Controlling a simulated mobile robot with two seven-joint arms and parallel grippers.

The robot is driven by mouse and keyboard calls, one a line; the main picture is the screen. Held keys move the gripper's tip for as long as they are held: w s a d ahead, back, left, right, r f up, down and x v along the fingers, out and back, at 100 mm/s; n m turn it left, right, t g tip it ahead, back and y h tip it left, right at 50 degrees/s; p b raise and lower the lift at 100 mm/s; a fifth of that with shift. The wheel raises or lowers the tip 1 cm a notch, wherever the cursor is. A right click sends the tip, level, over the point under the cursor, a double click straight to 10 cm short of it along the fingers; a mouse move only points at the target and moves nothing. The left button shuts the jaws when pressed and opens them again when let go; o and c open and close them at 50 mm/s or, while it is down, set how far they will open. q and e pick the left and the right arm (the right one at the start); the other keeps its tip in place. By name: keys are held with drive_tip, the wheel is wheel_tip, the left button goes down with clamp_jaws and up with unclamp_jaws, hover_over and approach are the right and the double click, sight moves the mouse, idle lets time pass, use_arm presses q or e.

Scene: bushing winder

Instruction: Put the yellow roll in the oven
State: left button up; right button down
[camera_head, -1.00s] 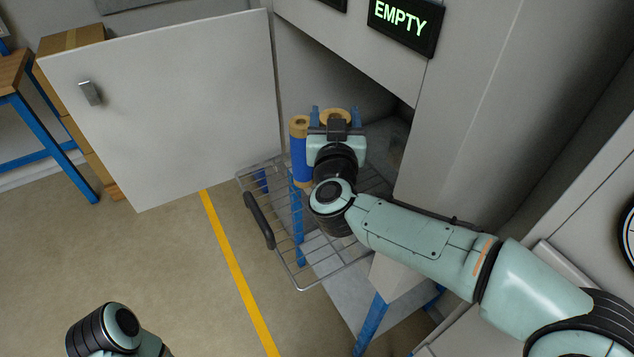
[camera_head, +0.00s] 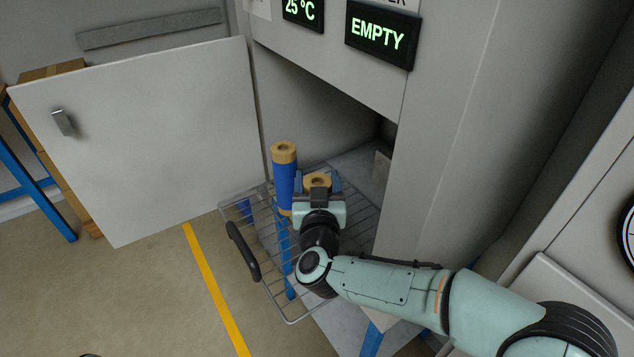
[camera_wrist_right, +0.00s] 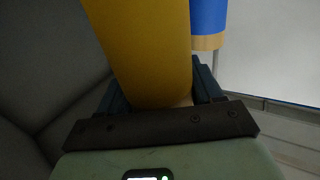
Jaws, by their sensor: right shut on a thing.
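The yellow roll shows as a yellow cylinder (camera_wrist_right: 145,45) in the right wrist view. In the head view only its tan top end (camera_head: 317,180) shows above my right gripper (camera_head: 318,187), which is shut on it. The roll stands upright over the wire rack (camera_head: 262,268); my gripper hides its lower end, so I cannot tell if it touches the rack. The oven (camera_head: 330,68) is open, its door (camera_head: 140,140) swung out to the left and the rack pulled out of its opening. My left gripper is out of view.
A blue roll (camera_head: 285,185) stands upright on the rack, just left of the yellow one, and shows in the wrist view (camera_wrist_right: 208,15). The oven's display (camera_head: 381,35) reads EMPTY. The oven's right wall (camera_head: 435,150) is close to my right arm.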

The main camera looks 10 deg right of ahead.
drive_tip(key=shift+f, duration=0.1)
drive_tip(key=shift+c, duration=0.8)
unclamp_jaws()
drive_tip(key=shift+s+a, duration=0.1)
drive_tip(key=shift+s, duration=0.15)
drive_tip(key=v, duration=1.1)
drive_tip(key=shift+s, duration=0.25)
